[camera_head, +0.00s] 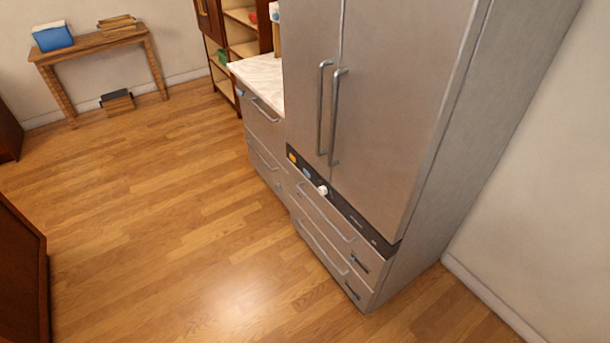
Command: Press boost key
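A dark control strip (345,206) runs across the front of a tall grey metal cabinet (400,100), below its two doors. At the left end of the strip is a small orange key (292,157). A small bluish key (307,173) sits to its right, and a white round knob (322,190) sits right of that. Small marks show further right on the strip. No lettering is readable, so I cannot tell which one is the boost key. Neither of my grippers is in view.
Drawers (322,222) with bar handles lie below the strip. A marble-topped counter (262,78) adjoins on the left. A wooden table (95,43) and a shelf (240,40) stand at the back. Brown furniture (18,270) is at the left edge. The wooden floor (165,215) is clear in front.

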